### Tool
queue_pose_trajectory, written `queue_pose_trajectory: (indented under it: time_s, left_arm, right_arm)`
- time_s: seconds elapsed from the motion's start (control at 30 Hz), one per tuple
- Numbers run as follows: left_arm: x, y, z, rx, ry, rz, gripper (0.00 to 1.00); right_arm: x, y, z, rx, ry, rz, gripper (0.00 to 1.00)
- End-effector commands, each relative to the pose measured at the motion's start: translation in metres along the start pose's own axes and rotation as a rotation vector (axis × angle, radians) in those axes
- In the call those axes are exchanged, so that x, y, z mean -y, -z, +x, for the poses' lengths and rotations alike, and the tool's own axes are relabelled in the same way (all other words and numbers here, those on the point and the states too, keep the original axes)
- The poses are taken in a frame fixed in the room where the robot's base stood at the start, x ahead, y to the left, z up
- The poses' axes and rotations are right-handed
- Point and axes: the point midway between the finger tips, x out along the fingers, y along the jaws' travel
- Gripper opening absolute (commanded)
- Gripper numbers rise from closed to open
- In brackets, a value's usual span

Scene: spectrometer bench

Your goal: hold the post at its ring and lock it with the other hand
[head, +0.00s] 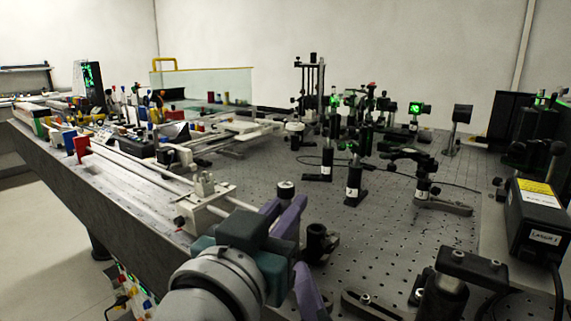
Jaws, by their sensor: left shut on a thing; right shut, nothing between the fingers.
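A short black post holder (317,241) stands close right of the fingers. A white rail carriage (205,203) is just left. A dark clamp assembly (455,280) and a black box with a yellow label (537,218) stand at right. Bare perforated bench top (395,245) lies between.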

Motion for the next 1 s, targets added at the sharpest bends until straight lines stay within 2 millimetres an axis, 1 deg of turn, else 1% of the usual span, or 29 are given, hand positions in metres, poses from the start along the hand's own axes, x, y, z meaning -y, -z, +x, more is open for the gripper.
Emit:
queue_pose_trajectory:
  time_s: [0.07,0.4,0.5,0.83,1.0]
  left_arm:
    - [0.001,0.0,0.0,-0.001,0.002,0.002,0.0]
    - [0.001,0.001,0.0,-0.001,0.003,0.003,0.0]
    - [0.002,0.001,0.0,-0.001,0.003,0.003,0.0]
    - [0.001,0.001,0.0,-0.001,0.003,0.003,0.0]
    - [0.001,0.001,0.0,-0.001,0.003,0.003,0.0]
  right_arm:
    - [0.001,0.001,-0.006,0.0,0.001,-0.001,0.0]
    - [0.0,0.011,-0.048,0.003,0.002,-0.002,0.0]
    - [0.0,0.013,-0.055,0.003,0.0,-0.002,0.0]
    - [-0.001,0.013,-0.057,0.006,-0.001,-0.001,0.0]
    - [-0.017,0.014,-0.063,0.008,-0.006,0.0,0.0]
